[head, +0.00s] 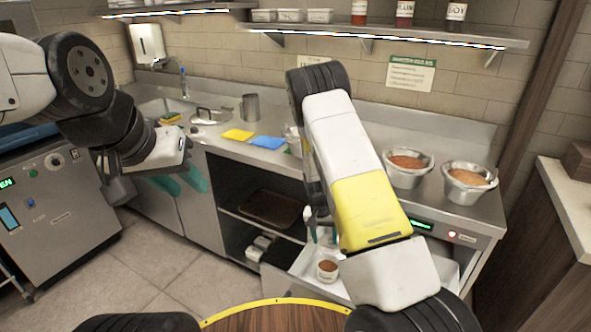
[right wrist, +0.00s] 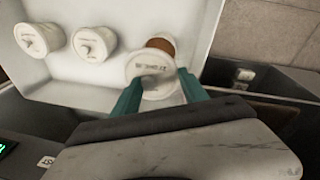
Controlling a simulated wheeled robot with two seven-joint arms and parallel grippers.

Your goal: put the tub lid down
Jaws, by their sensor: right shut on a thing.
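My right gripper (right wrist: 159,76) is shut on a round white tub lid (right wrist: 148,66) with dark print, its teal fingers on either side. In the right wrist view the lid covers part of an uncovered tub with brown contents (right wrist: 161,45); I cannot tell whether they touch. The open tub (head: 327,268) also shows in the head view, in the pulled-out white drawer (head: 290,262). My right arm hides much of the drawer and the lid in the head view. My left gripper (head: 180,181) is empty, teal fingers apart, in front of the counter at left.
Two lidded tubs (right wrist: 38,38) (right wrist: 95,42) stand in the drawer. Two metal wells with brown sauce (head: 408,165) (head: 467,180) sit in the counter at right. A yellow cloth (head: 238,135) and blue cloth (head: 268,143) lie on the counter. An open shelf (head: 270,208) is left of the drawer.

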